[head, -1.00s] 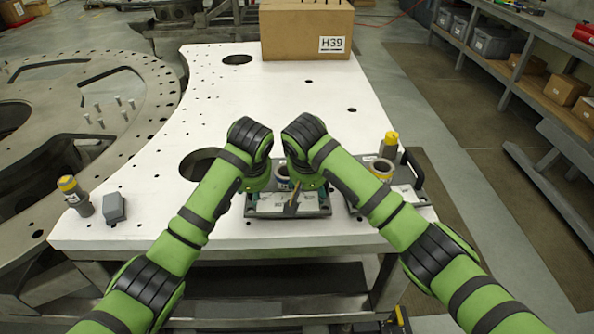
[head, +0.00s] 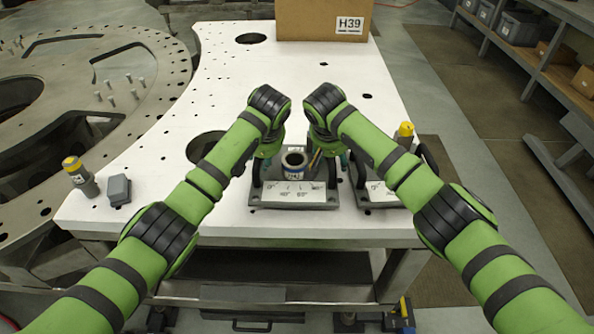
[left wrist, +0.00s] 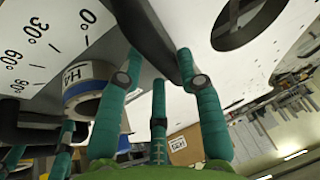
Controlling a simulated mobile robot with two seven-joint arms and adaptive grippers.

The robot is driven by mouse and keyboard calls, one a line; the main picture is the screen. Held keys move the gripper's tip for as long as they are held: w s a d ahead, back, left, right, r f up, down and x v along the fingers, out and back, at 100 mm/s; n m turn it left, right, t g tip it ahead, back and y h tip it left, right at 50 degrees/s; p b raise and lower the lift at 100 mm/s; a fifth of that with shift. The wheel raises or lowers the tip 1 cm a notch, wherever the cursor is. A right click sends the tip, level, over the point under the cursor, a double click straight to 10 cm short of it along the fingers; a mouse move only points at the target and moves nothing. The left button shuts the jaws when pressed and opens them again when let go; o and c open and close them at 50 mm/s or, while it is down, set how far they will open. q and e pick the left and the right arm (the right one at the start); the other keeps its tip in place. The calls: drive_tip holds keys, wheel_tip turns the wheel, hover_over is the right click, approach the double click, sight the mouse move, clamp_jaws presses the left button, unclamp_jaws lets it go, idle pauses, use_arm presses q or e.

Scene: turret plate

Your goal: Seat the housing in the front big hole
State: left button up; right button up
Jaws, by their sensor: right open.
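The housing (head: 294,161) is a grey ring-shaped cylinder with a white and blue label. It stands upright on a grey fixture with an angle-marked white plate (head: 292,193); the housing also shows in the left wrist view (left wrist: 88,88). The front big hole (head: 204,148) is an empty dark opening in the white turret plate, left of the fixture. My left gripper (head: 264,160) is low at the fixture's left side, beside the housing. In the left wrist view its teal fingers flank a dark bar; their grip is unclear. My right gripper (head: 329,160) is open, right of the housing, partly hidden by its wrist.
A second fixture (head: 378,194) with a black handle stands at right, next to a yellow-topped tool (head: 404,135). Another yellow-topped tool (head: 82,177) and a grey block (head: 118,190) stand at front left. A cardboard box (head: 315,20) is at the back. The plate's middle is clear.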

use_arm(q)
drive_tip(key=shift+w+a+f, duration=0.15)
drive_tip(key=shift+w+f, duration=0.05)
drive_tip(key=shift+f, duration=0.35)
use_arm(e)
drive_tip(key=shift+w+f, duration=0.2)
drive_tip(key=shift+f, duration=0.35)
use_arm(q)
drive_tip(key=shift+a+f, duration=0.15)
drive_tip(key=shift+f, duration=0.2)
use_arm(e)
drive_tip(key=shift+f, duration=0.35)
drive_tip(key=shift+d, duration=0.1)
use_arm(q)
drive_tip(key=shift+w, duration=0.1)
use_arm(e)
drive_tip(key=shift+w, duration=0.1)
use_arm(q)
drive_tip(key=c, duration=0.4)
use_arm(e)
drive_tip(key=c, duration=0.4)
use_arm(q)
clamp_jaws()
use_arm(e)
clamp_jaws()
use_arm(q)
drive_tip(key=shift+w+r, duration=0.2)
drive_tip(key=shift+w, duration=0.05)
use_arm(e)
drive_tip(key=shift+w+r, duration=0.2)
